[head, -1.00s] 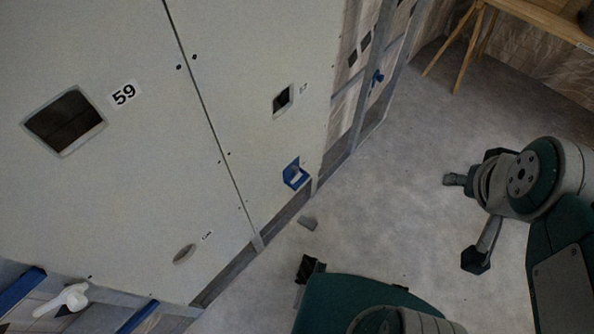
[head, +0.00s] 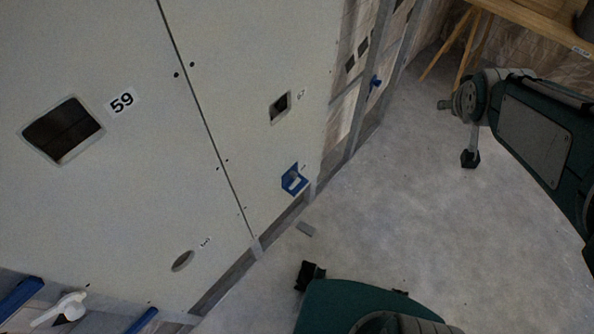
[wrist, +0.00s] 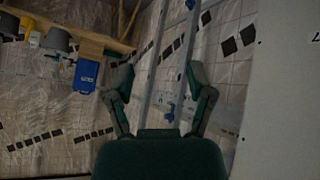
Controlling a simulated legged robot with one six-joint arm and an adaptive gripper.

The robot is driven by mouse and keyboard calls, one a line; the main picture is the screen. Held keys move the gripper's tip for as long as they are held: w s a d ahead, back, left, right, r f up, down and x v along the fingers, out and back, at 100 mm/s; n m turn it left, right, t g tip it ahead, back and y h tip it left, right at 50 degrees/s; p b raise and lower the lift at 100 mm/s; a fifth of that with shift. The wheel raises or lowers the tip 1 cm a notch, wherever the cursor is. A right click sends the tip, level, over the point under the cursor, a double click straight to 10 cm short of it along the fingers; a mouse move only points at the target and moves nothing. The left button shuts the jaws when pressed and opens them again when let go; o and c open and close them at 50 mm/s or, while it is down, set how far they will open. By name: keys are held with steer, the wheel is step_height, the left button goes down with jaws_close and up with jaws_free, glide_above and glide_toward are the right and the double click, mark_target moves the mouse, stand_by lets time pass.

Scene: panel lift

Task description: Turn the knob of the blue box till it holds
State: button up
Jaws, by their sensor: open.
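A blue box (wrist: 86,75) with a white label shows in the wrist view, against a wooden board at the upper left. I cannot make out a knob on it. A small blue fitting (head: 293,179) with a pale lever-like part sits low on the white panel in the head view; I cannot tell if it is the task's box. My gripper (head: 457,131) is at the upper right of the head view, over the floor and apart from both panel and table. In the wrist view its two fingers (wrist: 160,82) are spread, with nothing between them.
White panels (head: 110,200) with openings fill the left. A wooden table (head: 535,15) stands at the upper right. A blue piece (head: 376,81) sits on a metal stud. A white handle-like piece (head: 68,309) is at the lower left.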

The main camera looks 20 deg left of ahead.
steer(key=w+a+f+n+t+y, duration=0.1)
steer(key=w+a+f+n, duration=0.15)
steer(key=w+f, duration=0.4)
steer(key=w+a+f+n+t+y, duration=0.1)
steer(key=w+a+f+n+y, duration=0.2)
steer(key=w+a+f, duration=0.55)
steer(key=n+g+y, duration=0.4)
steer(key=n+y, duration=0.1)
steer(key=y, duration=0.8)
glide_toward(295, 178)
steer(key=x, duration=1)
steer(key=shift+w+f, duration=0.1)
steer(key=shift+w, duration=0.15)
jaws_close()
